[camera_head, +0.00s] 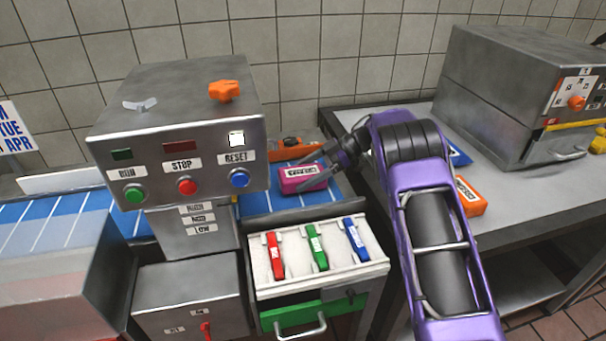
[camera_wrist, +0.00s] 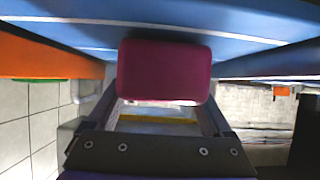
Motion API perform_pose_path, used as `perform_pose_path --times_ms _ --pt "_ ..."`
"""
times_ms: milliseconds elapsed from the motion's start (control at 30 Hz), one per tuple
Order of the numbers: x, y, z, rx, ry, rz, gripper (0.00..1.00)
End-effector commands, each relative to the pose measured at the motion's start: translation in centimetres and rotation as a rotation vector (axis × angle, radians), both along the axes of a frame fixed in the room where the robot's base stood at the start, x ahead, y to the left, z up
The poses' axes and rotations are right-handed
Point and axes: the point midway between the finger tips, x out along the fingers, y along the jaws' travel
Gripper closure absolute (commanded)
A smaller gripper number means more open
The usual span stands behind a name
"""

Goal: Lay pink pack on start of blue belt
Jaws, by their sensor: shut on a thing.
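The pink pack (camera_head: 303,178) has a white label and is at the right end of the blue belt (camera_head: 262,203). My gripper (camera_head: 325,168) reaches in from the right and is shut on it. In the wrist view the pack (camera_wrist: 165,70) sits between the two fingers (camera_wrist: 160,112), with the blue belt surface (camera_wrist: 230,22) close beside it. I cannot tell whether the pack touches the belt. Part of the pack's right side is hidden by the fingers.
A steel control box (camera_head: 180,135) stands over the belt to the left. A tray (camera_head: 330,262) with red, green and blue items is in front. An orange pack (camera_head: 470,197) and a blue pack (camera_head: 459,153) lie on the right table, near a steel machine (camera_head: 510,90).

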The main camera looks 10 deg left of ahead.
Motion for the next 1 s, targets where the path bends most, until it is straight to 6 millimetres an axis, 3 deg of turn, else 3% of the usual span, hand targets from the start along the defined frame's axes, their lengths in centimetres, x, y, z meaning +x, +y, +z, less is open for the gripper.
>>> perform_pose_path --times_ms 467,500,567,833,1000 --pt "0.0 0.0 -0.1 0.0 -0.001 0.0 0.73" --pt "0.0 0.0 -0.1 0.0 -0.001 0.0 0.1" --pt "0.0 0.0 -0.1 0.0 -0.001 0.0 0.0" --pt "0.1 -0.1 0.0 -0.001 -0.001 -0.001 0.0" --pt "0.9 -1.7 1.0 -0.001 -0.003 -0.001 0.0"
